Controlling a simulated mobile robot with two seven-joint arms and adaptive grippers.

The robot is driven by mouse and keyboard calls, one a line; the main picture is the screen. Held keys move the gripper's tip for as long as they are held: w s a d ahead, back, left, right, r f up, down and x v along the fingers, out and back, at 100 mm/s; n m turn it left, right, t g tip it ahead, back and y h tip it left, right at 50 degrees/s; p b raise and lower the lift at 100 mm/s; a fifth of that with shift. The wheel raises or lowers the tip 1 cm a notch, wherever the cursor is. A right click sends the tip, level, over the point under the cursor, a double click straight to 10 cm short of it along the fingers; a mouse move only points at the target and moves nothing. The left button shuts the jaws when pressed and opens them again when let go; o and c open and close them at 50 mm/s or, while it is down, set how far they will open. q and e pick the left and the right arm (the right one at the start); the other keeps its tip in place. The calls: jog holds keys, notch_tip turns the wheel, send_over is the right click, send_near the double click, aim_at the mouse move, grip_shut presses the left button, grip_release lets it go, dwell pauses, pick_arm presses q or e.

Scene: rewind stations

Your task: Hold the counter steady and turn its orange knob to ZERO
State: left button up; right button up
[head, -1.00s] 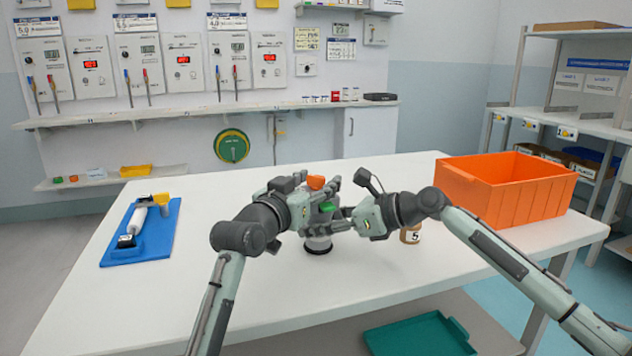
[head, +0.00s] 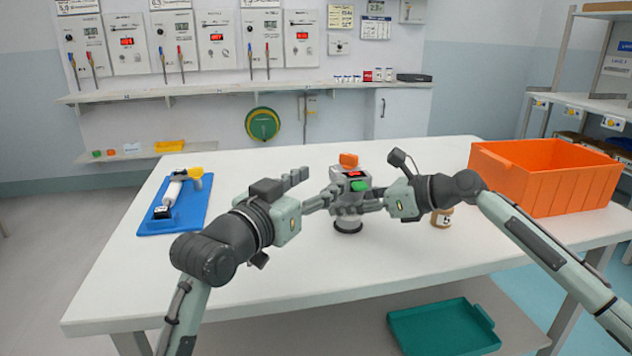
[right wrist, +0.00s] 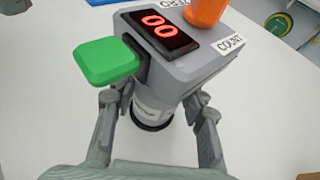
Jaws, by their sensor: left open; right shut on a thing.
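The counter (head: 347,182) is a grey box on a round neck with a dark base, standing upright on the white table. Its orange knob (head: 348,160) is on top, and a green button (head: 360,185) is on its side. In the right wrist view, the counter (right wrist: 185,65) shows a red "00" display and labels reading ZERO and COUNT. The knob (right wrist: 205,10) is cut off there, so its pointing is unclear. My right gripper (right wrist: 155,115) is shut on the counter's neck. My left gripper (head: 318,202) is open just left of the counter; contact is unclear.
A blue tray (head: 195,215) with a white roller-like tool lies at the left of the table (head: 280,290). A small brown jar (head: 442,217) stands right of the counter. An orange crate (head: 545,180) sits at the right. A teal tray (head: 440,330) is below.

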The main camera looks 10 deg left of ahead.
dwell(0.3)
jog(key=o, duration=1.4)
jog(key=shift+d, duration=0.1)
